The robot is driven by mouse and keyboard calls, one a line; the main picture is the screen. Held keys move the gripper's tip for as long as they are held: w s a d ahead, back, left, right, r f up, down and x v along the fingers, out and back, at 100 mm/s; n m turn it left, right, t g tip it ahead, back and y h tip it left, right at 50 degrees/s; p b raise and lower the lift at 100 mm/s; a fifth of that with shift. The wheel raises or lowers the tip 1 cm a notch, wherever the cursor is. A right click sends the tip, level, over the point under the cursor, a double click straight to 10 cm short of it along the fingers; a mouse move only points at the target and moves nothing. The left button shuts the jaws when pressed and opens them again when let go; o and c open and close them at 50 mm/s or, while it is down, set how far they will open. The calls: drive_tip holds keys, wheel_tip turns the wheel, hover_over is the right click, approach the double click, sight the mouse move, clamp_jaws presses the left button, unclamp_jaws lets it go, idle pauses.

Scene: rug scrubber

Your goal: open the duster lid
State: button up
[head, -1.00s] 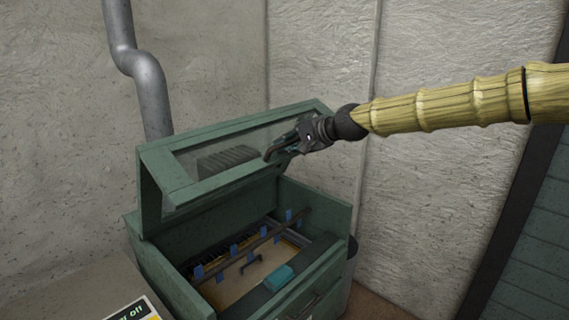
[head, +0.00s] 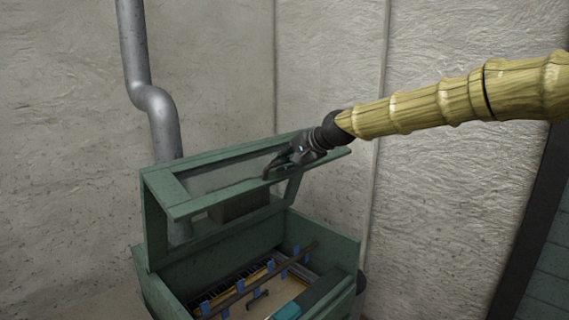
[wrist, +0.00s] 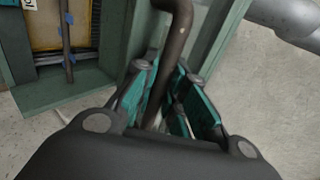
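The duster (head: 165,290) is a dark green wooden box in the lower middle of the head view. Its framed lid (head: 157,215) stands raised well above the box, tilted, and the inside shows below it. My gripper (head: 272,172) is at the lid's front edge, right of its middle. In the wrist view a bent dark brown handle (wrist: 178,38) runs between the teal finger pads of my gripper (wrist: 168,75). The pads lean in on both sides of the handle and look closed on it. The lower end of the handle is partly hidden by the fingers.
A grey pipe (head: 163,125) runs down the wall behind the lid. Inside the box are a dark rod (head: 240,290) with blue tabs and a teal block (head: 288,311). Pale rough walls stand behind; a dark post is at the far right.

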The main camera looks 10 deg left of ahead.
drive_tip(key=o, duration=0.4)
drive_tip(key=shift+f, duration=0.1)
drive_tip(key=v, duration=1.2)
